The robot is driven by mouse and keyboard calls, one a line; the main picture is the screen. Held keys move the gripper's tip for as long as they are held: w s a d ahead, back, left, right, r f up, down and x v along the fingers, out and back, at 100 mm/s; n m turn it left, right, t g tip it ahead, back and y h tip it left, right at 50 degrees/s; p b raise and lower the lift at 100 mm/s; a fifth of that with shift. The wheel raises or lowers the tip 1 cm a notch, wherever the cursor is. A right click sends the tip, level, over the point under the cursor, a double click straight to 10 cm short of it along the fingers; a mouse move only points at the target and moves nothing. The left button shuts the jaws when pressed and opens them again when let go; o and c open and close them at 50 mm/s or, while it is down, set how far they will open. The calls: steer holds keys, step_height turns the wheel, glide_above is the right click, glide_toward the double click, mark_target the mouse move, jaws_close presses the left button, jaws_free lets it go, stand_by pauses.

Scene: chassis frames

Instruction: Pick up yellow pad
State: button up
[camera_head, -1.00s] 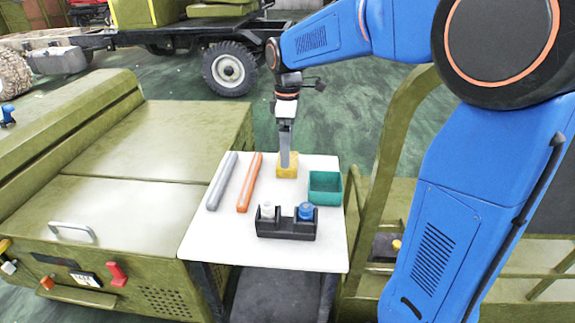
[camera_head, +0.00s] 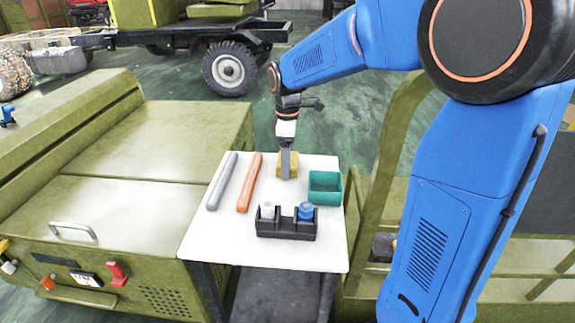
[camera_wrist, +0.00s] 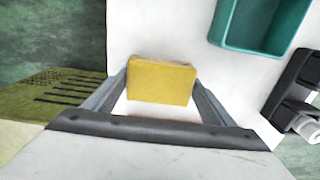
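The yellow pad (camera_head: 293,160) lies at the far edge of the white table, partly hidden behind my gripper in the head view. In the wrist view the yellow pad (camera_wrist: 161,80) shows whole, on the white surface. My gripper (camera_head: 286,172) points down at the pad from above. In the wrist view my gripper (camera_wrist: 160,84) is open, with one finger on each side of the pad. A thin gap of white seems to show between the fingers and the pad's sides, mostly near its lower edge. Whether the tips touch it is unclear.
On the white table (camera_head: 205,246) lie a grey bar (camera_head: 222,181) and an orange bar (camera_head: 249,183) to the left. A green bin (camera_head: 325,188) stands right of the pad. A black holder (camera_head: 287,229) with a white and a blue bottle is in front.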

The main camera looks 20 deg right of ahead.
step_height(320, 180, up, 10)
stand_by(0.7)
steer(key=o, duration=0.5)
steer(key=c, duration=0.4)
